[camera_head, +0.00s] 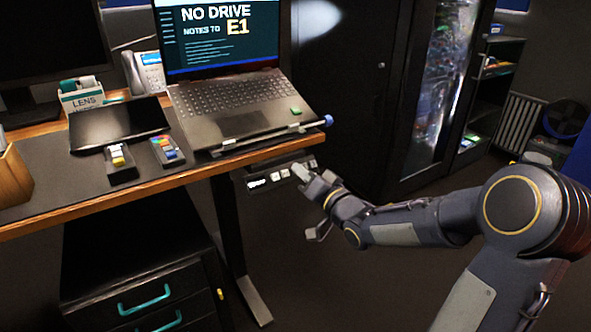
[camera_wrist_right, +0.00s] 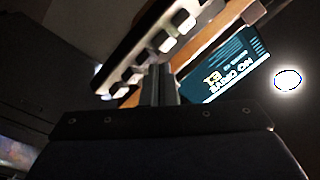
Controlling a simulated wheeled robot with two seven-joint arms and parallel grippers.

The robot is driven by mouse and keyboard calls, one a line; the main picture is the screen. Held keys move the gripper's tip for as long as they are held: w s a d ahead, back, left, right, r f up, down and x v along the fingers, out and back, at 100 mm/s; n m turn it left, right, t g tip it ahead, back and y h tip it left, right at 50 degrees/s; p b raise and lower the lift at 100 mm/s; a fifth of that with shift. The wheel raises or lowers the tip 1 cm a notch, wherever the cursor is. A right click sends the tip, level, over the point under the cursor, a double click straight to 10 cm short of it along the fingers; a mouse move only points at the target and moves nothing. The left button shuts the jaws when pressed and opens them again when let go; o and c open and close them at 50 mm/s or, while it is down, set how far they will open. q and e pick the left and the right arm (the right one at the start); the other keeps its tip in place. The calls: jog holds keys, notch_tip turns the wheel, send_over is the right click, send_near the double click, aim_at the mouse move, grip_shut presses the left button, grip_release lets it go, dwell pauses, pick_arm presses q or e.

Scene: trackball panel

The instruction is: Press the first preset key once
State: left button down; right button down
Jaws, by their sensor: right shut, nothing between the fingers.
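A dark control panel (camera_head: 268,168) hangs under the right part of the desk's front edge. It has a small lit display (camera_head: 257,184) at its left end and a row of pale keys (camera_head: 276,177). The panel also shows in the right wrist view (camera_wrist_right: 130,62), with several white keys (camera_wrist_right: 167,44) in a slanting row. My right gripper (camera_head: 303,172) is shut and empty at the right part of the panel; its fingers (camera_wrist_right: 160,72) point up towards the key row. I cannot tell whether they touch a key, nor read which key is the first preset. My left gripper is out of view.
The desk (camera_head: 120,198) carries a laptop (camera_head: 235,105), a black tablet (camera_head: 118,124) and two small trays of coloured pieces. A drawer cabinet (camera_head: 140,265) stands below at the left, beside a desk leg (camera_head: 232,240). The floor right of the leg is open.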

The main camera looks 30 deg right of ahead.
jog(key=shift+s+r+p, duration=0.3)
jog(key=shift+s+r, duration=0.1)
jog(key=shift+s, duration=0.1)
jog(key=s+r+p, duration=0.1)
jog(key=s, duration=0.1)
jog(key=s+r+p, duration=0.1)
jog(key=r+p, duration=0.1)
jog(key=shift+s+d+r, duration=0.1)
jog(key=shift+s+d, duration=0.1)
jog(key=shift+s, duration=0.2)
